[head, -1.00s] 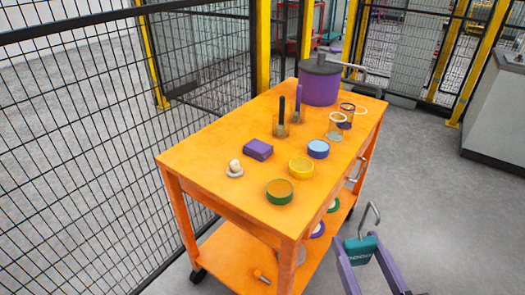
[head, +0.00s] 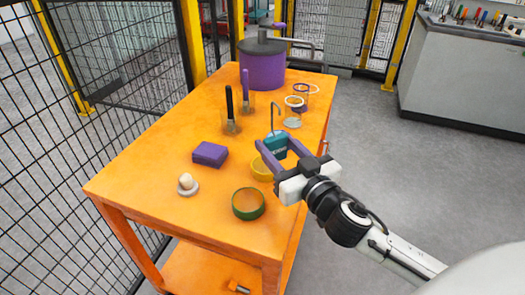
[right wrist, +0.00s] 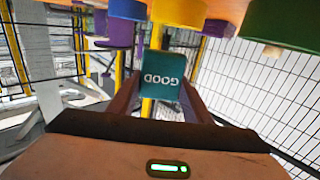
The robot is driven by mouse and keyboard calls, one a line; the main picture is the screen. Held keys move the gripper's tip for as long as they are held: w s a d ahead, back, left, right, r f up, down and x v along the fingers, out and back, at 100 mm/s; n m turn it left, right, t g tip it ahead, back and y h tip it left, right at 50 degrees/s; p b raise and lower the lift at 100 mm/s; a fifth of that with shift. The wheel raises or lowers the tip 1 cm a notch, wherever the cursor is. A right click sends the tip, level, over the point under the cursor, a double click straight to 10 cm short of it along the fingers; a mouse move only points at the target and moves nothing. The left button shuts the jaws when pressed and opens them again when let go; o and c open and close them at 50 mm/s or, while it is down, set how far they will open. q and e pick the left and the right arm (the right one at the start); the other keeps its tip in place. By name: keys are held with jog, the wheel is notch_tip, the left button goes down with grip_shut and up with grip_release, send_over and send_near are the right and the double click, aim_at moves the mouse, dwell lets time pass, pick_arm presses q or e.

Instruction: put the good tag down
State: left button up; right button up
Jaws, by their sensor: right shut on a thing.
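The good tag (head: 276,143) is a teal block with a thin metal hook standing up from it. My right gripper (head: 278,150), with purple fingers, is shut on it. In the head view it shows over the right side of the orange table (head: 150,167), just behind the yellow ring (head: 261,170). Whether the tag touches the tabletop cannot be told. In the right wrist view the tag (right wrist: 162,75) sits between the fingers, its word GOOD upside down. My left gripper is in neither view.
A green ring (head: 248,204), purple block (head: 210,154) and pale knob on a disc (head: 187,185) stand near the front. The front-left tabletop is bare.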

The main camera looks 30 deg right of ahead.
jog(key=w+d+r+b, duration=0.1)
jog(key=w+d+r, duration=0.2)
jog(key=w+d, duration=0.25)
jog(key=shift+m+h, duration=0.3)
jog(key=shift+h, duration=0.2)
jog(key=f, duration=0.1)
jog(key=f+b, duration=0.1)
jog(key=f, duration=0.2)
jog(key=shift+w+d+f, duration=0.2)
jog(key=shift+w, duration=0.05)
notch_tip(320, 180, down, 4)
jog(key=shift+r+b, duration=0.1)
jog(key=shift+b, duration=0.8)
jog(key=shift+f, duration=0.5)
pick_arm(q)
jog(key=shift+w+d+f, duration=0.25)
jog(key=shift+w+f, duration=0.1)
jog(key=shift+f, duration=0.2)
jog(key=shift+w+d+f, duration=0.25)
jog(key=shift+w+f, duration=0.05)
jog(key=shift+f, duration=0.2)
pick_arm(e)
jog(key=shift+r, duration=0.1)
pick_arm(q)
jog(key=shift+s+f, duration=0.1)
pick_arm(e)
jog(key=o, duration=1.1)
jog(key=shift+c, duration=0.2)
